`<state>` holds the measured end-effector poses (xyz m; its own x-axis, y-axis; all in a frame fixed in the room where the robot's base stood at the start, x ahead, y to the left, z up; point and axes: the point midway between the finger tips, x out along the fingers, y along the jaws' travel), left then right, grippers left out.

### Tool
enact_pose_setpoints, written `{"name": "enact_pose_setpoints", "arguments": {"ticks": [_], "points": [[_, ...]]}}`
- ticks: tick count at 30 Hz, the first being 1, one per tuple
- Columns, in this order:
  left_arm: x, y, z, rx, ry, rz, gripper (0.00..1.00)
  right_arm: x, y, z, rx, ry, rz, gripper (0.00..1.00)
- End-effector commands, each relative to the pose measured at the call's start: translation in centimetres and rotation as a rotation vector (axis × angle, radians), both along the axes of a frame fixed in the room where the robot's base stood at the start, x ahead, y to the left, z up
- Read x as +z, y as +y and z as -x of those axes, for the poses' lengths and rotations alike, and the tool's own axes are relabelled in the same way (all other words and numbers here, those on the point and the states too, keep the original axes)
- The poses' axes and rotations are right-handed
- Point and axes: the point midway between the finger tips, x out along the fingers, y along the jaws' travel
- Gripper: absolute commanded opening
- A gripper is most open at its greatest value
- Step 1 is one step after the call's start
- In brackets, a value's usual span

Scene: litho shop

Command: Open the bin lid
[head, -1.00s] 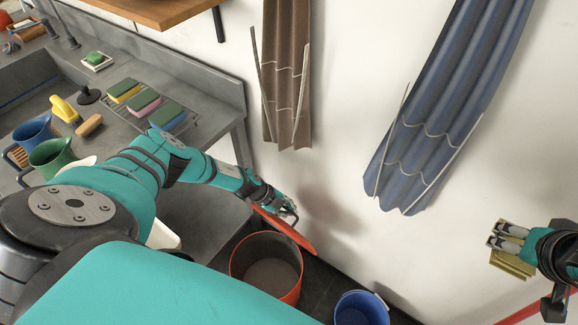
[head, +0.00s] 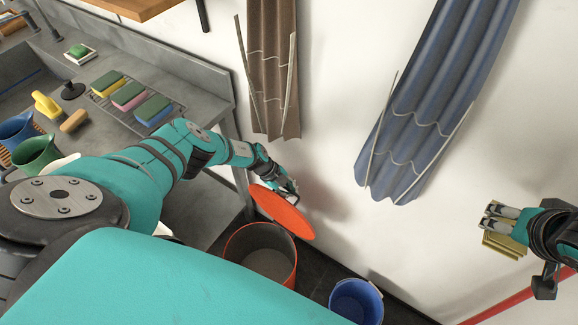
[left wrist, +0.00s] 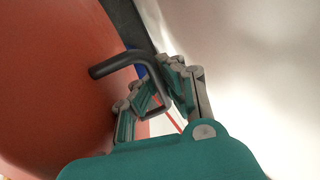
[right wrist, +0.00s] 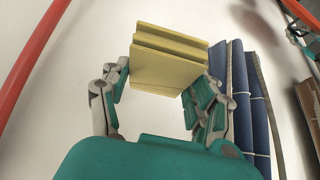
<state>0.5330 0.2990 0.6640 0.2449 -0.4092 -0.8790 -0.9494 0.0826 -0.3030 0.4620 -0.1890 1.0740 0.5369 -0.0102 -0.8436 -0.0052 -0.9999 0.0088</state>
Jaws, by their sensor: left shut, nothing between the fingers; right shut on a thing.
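The orange-red bin (head: 232,262) stands on the dark floor beside the sink bench, and its open mouth shows. Its round orange-red lid (head: 282,214) is up above the bin's back edge, tilted steeply, one broad face showing in the head view. In the left wrist view the lid (left wrist: 50,90) fills the left side, with a dark bent handle (left wrist: 118,64). My left gripper (head: 290,188) is shut at the lid's handle, its fingers overlapping the handle in the left wrist view. My right gripper (head: 492,218) is shut on a yellow ridged block (right wrist: 168,62), away from the bin.
A blue bucket (head: 357,303) stands right of the bin. The grey sink bench (head: 215,90) with sponges and jugs is at left. Brown (head: 270,75) and blue (head: 425,105) pleated cloths hang on the wall. A red bar (head: 525,292) is at lower right.

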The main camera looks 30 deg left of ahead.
Motion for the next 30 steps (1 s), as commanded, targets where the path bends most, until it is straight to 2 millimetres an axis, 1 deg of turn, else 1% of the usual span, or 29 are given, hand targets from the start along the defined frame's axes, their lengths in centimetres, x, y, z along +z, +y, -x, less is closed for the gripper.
{"name": "enact_pose_setpoints", "arguments": {"ticks": [1,4,8,9,16,20,26,30], "points": [[0.3,-0.1,-0.3,0.000,-0.006,0.003,0.00,0.1,0.0,0.0,0.000,0.000,0.000,0.36],[0.3,-0.1,-0.3,0.000,-0.006,0.004,0.00,0.1,0.0,0.0,0.000,0.000,0.000,0.36],[0.3,-0.1,-0.3,-0.001,-0.005,0.003,0.17,0.1,0.0,0.0,0.000,0.000,0.000,0.36],[0.2,-0.1,-0.2,-0.001,-0.004,0.003,0.19,0.1,0.0,0.0,0.000,0.000,0.000,0.36],[0.1,-0.1,-0.1,-0.001,-0.002,0.003,0.19,0.0,0.0,0.0,0.000,0.000,0.000,0.36],[0.5,0.2,0.0,-0.002,-0.002,0.001,0.19,0.0,0.0,0.0,0.000,0.000,0.000,0.36],[2.3,1.0,0.5,-0.001,-0.002,0.003,0.19,0.0,0.0,0.0,0.000,0.000,0.000,0.36],[4.6,2.1,1.1,-0.001,-0.004,0.001,0.19,0.0,0.0,0.0,0.000,0.000,0.000,0.36]]}}
